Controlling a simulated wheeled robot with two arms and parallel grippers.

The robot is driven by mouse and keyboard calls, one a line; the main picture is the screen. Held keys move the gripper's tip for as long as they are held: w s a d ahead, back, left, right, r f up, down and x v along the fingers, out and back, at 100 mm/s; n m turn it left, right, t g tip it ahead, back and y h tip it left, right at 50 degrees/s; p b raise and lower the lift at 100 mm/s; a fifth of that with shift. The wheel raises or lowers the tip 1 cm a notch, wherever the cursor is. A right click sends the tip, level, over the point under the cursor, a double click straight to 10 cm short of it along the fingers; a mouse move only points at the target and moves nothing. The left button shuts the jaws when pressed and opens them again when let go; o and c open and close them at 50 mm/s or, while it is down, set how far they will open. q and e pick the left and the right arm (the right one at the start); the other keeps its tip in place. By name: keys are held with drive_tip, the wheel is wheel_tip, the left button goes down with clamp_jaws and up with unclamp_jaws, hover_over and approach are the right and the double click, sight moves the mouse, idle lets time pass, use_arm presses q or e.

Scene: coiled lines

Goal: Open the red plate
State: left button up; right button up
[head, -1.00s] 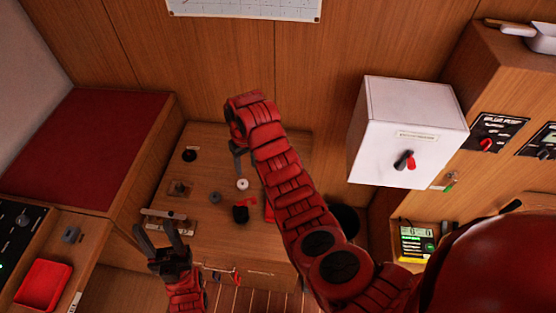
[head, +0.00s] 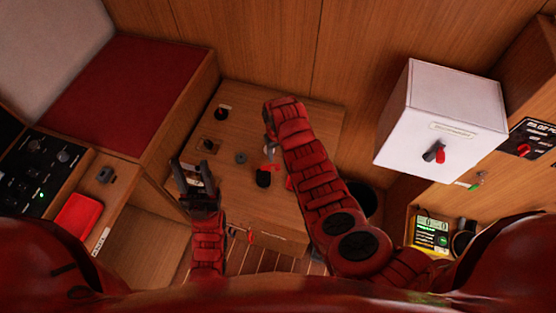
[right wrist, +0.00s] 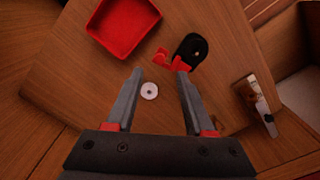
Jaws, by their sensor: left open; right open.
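No part is plainly a red plate that opens. On the wooden table (head: 235,105), a black round piece (head: 263,179) has a small red part (head: 271,167) beside it. In the right wrist view, the red part (right wrist: 176,62) lies against the black round piece (right wrist: 190,48), just beyond my right fingertips. My right gripper (right wrist: 160,72) is open and empty above the table, with a white ring (right wrist: 149,91) below and between its fingers. A red tray (right wrist: 124,24) lies farther off. In the head view, my left gripper (head: 194,168) is open at the table's left edge.
A white box (head: 440,115) with a black and red knob (head: 435,154) hangs at right. A red cushion (head: 135,90) lies at left, near another red tray (head: 77,217) on a side counter. A grey round piece (head: 241,158) and dark knobs stand on the table.

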sight(278, 165)
wheel_tip(278, 165, down, 3)
drive_tip(key=shift+f, duration=0.2)
drive_tip(key=shift+w+f+b, duration=0.1)
drive_tip(key=shift+f+b, duration=0.75)
drive_tip(key=shift+f, duration=0.65)
clamp_jaws()
